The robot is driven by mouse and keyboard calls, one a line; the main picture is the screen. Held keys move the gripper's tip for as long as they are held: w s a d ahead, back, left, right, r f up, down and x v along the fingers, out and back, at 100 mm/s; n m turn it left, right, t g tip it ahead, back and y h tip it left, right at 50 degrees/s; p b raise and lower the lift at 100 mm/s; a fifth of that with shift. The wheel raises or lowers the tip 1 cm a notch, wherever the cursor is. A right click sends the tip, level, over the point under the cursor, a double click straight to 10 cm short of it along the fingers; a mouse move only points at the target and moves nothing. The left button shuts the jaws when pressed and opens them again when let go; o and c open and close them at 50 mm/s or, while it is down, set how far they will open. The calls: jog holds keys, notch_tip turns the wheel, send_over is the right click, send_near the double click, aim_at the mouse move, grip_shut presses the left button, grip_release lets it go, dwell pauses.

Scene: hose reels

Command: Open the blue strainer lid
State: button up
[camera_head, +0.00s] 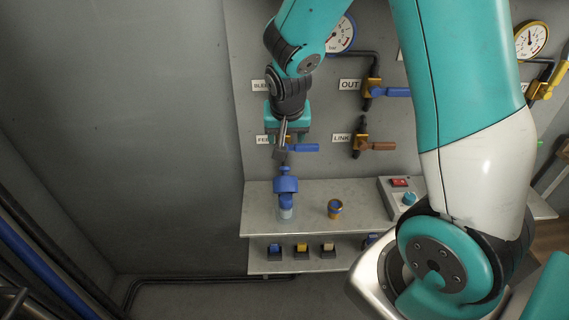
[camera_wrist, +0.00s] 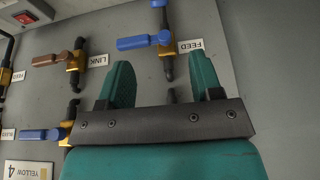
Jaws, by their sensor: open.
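A blue strainer (camera_head: 286,201) with a clear lower part stands upright at the left end of the upper shelf. Its wide blue lid (camera_head: 286,185) sits on top, with a narrower knob above it. My gripper (camera_head: 282,153) is above the strainer, close to the panel and apart from the lid. In the wrist view, my gripper (camera_wrist: 164,75) has its two teal fingers spread, with nothing between them. The strainer does not show in the wrist view.
The FEED valve's blue handle (camera_head: 305,148) is just right of my gripper; it also shows in the wrist view (camera_wrist: 143,41). Small coloured blocks (camera_head: 301,251) sit below.

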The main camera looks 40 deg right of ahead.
jog(key=p, duration=0.2)
send_near(285, 180)
jog(key=w+d+f, duration=0.1)
jog(key=w+f, duration=0.1)
jog(key=w+d+f, duration=0.2)
jog(key=f, duration=0.1)
jog(key=w+d+f, duration=0.1)
jog(key=w+f, duration=0.1)
jog(key=f, duration=0.1)
jog(key=shift+w+d+f, duration=0.15)
jog(key=shift+w+d, duration=0.15)
jog(key=shift+w, duration=0.05)
